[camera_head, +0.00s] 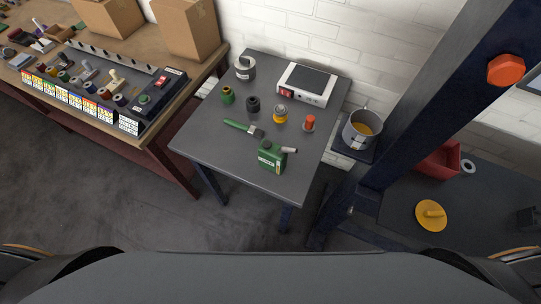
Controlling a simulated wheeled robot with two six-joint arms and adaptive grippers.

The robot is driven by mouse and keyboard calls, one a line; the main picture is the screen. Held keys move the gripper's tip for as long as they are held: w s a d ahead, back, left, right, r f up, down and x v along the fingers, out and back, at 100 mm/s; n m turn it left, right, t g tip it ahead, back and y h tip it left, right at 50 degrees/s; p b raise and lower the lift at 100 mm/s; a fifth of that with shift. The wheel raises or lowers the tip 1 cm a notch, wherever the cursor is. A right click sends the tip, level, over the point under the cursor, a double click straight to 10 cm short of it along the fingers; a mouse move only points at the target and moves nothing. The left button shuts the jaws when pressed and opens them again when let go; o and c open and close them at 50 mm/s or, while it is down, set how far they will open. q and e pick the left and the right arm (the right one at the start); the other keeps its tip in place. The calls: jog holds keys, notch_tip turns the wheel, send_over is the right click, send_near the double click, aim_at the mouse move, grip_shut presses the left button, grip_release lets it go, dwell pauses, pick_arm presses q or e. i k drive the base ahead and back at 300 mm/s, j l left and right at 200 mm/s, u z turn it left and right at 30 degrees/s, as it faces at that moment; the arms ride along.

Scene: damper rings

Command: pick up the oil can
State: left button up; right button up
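The oil can appears to be the green rectangular can (271,157) with a pale label, standing upright near the front edge of the small dark grey table (208,143). It has a dark cap on top, and a short pale-tipped spout or cylinder shows at its upper right. I cannot tell whether that piece is part of the can. Nothing holds the can. Neither of my grippers is in view.
A green-handled brush (243,128) lies just behind the can. A metal pot (361,130) and a dark post (420,110) are to the right. A cluttered workbench (170,140) is left.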

aim_at(273, 157)
jog(key=j, duration=0.45)
jog(key=k+j+z, duration=0.15)
jog(key=j, duration=0.8)
jog(key=k+j+z, duration=0.15)
jog(key=j, duration=0.8)
jog(key=k+z, duration=0.05)
